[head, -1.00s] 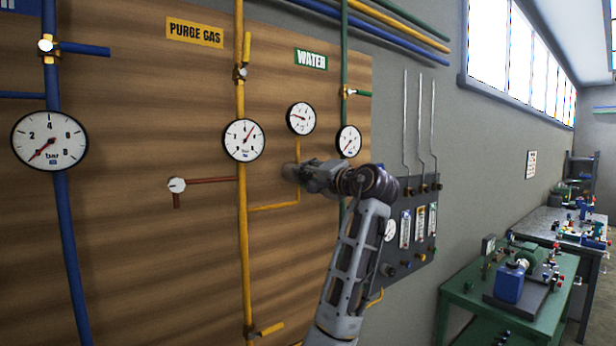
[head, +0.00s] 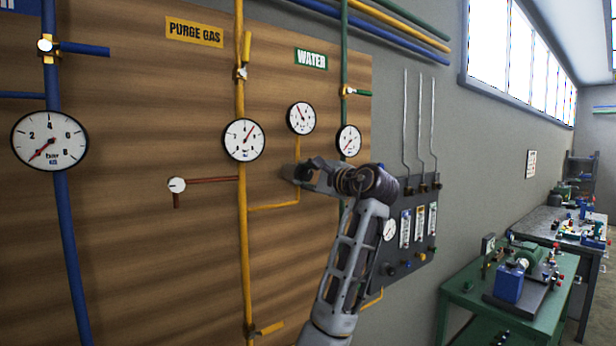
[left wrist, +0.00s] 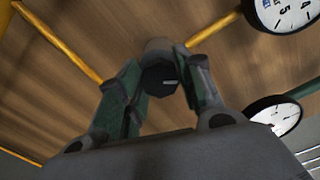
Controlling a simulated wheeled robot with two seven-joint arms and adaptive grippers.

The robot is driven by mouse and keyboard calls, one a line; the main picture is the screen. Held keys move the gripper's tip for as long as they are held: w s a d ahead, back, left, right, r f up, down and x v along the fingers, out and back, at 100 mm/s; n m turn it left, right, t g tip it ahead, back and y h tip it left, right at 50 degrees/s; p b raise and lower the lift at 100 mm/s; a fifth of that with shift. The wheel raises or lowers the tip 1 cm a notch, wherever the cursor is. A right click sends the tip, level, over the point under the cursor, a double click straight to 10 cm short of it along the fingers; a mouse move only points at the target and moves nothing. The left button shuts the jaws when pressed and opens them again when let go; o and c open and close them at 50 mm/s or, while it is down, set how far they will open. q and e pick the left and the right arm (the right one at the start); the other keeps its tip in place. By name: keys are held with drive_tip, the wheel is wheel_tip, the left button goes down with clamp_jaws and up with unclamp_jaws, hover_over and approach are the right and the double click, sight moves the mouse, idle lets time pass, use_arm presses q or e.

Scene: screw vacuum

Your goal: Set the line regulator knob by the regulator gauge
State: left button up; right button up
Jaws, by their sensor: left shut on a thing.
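The regulator gauge (head: 301,117) is a small white dial on the wooden panel, above a thin yellow pipe. Its red needle points to the upper left; the numbers are too small to read. My left gripper (head: 298,172) is at the panel just below this gauge. The left wrist view shows the dark line regulator knob (left wrist: 160,77), with a pale mark on its face, between the two fingers of my left gripper (left wrist: 160,60). The fingers are shut on it. In the head view the gripper hides the knob. My right gripper is not in view.
A purge gas gauge (head: 244,139) is to the left and another gauge (head: 348,141) to the right. A flowmeter panel (head: 410,230) is on the wall behind my arm. A green bench (head: 480,300) stands at right.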

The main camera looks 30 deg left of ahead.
use_arm(q)
drive_tip(key=shift+m, duration=0.6)
drive_tip(key=o, duration=1)
drive_tip(key=shift+o, duration=0.2)
drive_tip(key=shift+d, duration=0.15)
drive_tip(key=v, duration=1.1)
drive_tip(key=shift+s+d, duration=0.15)
drive_tip(key=shift+d, duration=0.25)
